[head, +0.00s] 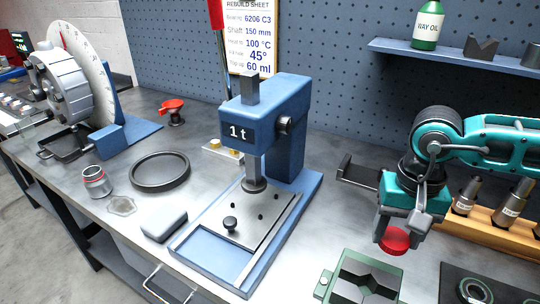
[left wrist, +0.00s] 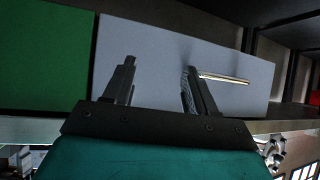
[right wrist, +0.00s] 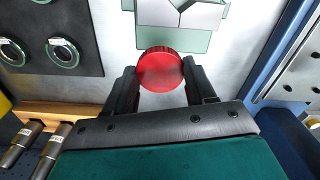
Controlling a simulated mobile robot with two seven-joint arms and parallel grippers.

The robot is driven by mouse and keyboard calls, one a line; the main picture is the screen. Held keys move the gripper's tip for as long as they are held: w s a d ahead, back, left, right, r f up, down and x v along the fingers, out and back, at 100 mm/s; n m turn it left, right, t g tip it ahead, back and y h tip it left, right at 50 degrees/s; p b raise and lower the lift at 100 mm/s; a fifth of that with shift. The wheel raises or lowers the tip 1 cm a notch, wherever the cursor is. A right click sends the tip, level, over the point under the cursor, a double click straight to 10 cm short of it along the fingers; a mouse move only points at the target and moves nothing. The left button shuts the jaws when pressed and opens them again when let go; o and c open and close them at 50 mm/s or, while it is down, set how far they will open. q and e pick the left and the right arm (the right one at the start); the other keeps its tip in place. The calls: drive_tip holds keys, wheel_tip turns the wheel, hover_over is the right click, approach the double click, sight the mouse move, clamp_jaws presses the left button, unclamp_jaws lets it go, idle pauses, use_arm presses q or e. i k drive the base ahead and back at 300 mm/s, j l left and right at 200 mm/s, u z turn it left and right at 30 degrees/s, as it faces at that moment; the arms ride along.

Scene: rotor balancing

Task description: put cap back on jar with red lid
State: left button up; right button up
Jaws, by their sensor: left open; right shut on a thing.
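The red lid (head: 395,240) is held by my right gripper (head: 392,238), above the bench on the right side of the head view. In the right wrist view the red lid (right wrist: 160,70) sits between the two fingers, which press on its sides. A small jar (head: 96,182) with a reddish band near its top stands upright on the bench at the left; whether its mouth is open is too small to tell. My left gripper (left wrist: 158,85) shows only in its wrist view, with its fingers apart and nothing between them.
A blue press (head: 262,130) stands mid-bench between the lid and the jar. A green-grey V-block fixture (head: 362,278) is below the right gripper.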

sight(97, 184)
drive_tip(key=k+j, duration=0.2)
drive_tip(key=j, duration=0.15)
drive_tip(key=k+j+u, duration=0.1)
drive_tip(key=j+u, duration=0.1)
drive_tip(key=j, duration=0.9)
drive_tip(key=i+j, duration=0.2)
drive_tip(key=i+j+u, duration=0.15)
drive_tip(key=i, duration=0.25)
drive_tip(key=j, duration=0.1)
